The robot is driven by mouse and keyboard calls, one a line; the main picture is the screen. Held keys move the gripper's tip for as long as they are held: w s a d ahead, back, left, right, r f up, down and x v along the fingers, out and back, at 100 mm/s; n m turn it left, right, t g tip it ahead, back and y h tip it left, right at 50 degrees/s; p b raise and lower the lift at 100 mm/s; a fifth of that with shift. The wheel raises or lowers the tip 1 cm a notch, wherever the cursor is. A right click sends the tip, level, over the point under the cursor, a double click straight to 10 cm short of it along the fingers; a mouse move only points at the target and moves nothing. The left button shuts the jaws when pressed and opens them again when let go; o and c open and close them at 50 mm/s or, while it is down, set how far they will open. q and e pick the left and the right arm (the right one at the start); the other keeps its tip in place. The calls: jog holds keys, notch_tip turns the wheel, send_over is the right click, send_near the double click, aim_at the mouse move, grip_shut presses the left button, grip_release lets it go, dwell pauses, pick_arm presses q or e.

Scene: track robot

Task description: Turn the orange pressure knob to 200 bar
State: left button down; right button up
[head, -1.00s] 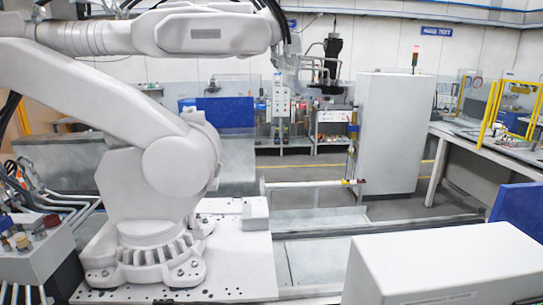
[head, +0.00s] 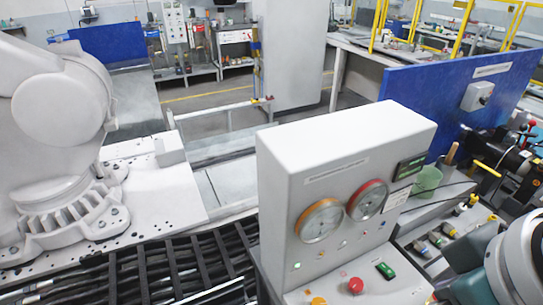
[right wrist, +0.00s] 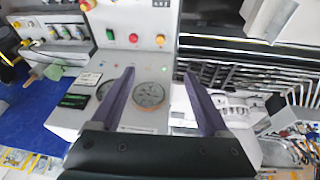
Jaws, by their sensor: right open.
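The orange knob (head: 318,301) sits on the lower front panel of a grey console (head: 400,128), at the bottom edge of the head view. A red button (head: 356,285) and a green switch (head: 385,270) are to its right. Two round gauges, one orange-rimmed (head: 320,220) and one red-rimmed (head: 367,200), are on the upright face; their readings are too small to tell. In the right wrist view the scene is turned round, with the orange knob (right wrist: 160,40) beyond my fingertips. My right gripper (right wrist: 160,73) is open and empty, apart from the knob. My left gripper is not in view.
A large white robot arm (head: 62,105) on a base plate and a black cable tray (head: 170,270) are at left.

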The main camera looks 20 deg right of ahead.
jog(key=w+d+f+m+h+b, duration=0.1)
jog(key=w+d+f+m+b, duration=0.25)
jog(key=f+b, duration=0.3)
jog(key=w+d+f+m+h+b, duration=0.1)
jog(key=w+d+f+m+b, duration=0.15)
jog(key=w+f+b, duration=0.4)
jog(key=m+g+y+b, duration=0.3)
jog(key=m+b, duration=0.4)
jog(key=b, duration=1.3)
send_near(319, 304)
pick_arm(q)
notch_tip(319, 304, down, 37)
jog(key=b, duration=0.1)
pick_arm(e)
notch_tip(319, 304, down, 9)
jog(key=shift+a+r, duration=0.1)
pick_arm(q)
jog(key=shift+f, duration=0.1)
pick_arm(e)
jog(key=shift+c, duration=0.4)
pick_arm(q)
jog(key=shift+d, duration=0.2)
pick_arm(e)
jog(key=shift+w, duration=0.1)
grip_shut()
